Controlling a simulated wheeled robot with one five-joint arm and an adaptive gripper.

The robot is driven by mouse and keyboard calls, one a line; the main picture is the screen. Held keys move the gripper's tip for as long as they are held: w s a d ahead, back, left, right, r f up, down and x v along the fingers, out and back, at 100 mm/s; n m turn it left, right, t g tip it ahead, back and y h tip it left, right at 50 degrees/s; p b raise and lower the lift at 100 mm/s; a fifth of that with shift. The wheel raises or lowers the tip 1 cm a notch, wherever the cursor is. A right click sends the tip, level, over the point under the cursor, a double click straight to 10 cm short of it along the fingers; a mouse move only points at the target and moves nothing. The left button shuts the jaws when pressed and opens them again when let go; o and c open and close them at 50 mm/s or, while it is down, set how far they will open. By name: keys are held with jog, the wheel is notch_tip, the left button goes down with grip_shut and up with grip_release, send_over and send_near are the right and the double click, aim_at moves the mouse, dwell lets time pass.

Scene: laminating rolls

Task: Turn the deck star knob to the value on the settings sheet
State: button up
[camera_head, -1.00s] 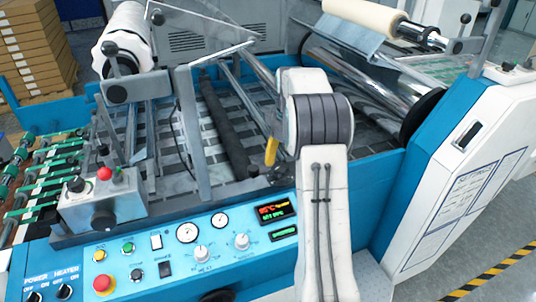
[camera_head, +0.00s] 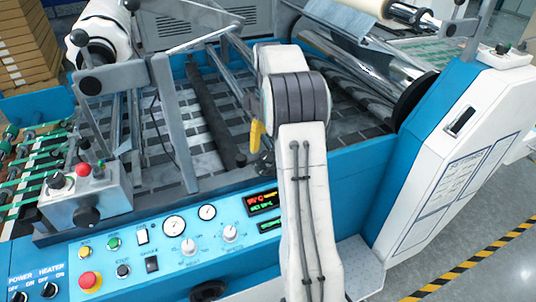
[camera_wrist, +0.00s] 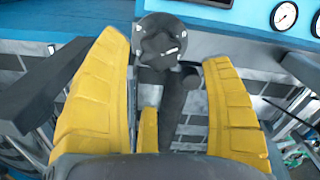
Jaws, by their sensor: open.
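A black star knob (camera_wrist: 160,42) with a small white mark on its face shows at the top of the wrist view. My gripper (camera_wrist: 166,52) is open, its yellow fingers spread to the left and right. The knob lies just ahead of and between the fingertips, with no clear contact. In the head view my gripper (camera_head: 256,136) is mostly hidden behind my arm; one yellow finger shows above the deck's front edge. A printed sheet (camera_head: 462,185) is on the white side cabinet at the right; its text is too small to read.
The blue control panel (camera_head: 120,262) carries gauges, dials, a red button (camera_head: 89,281) and a lit display (camera_head: 263,202). A grey control box (camera_head: 88,208) stands at the left. Rollers and metal uprights (camera_head: 172,125) surround the open deck.

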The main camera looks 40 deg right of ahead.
jog(key=shift+f, duration=2.9)
jog(key=c, duration=1.2)
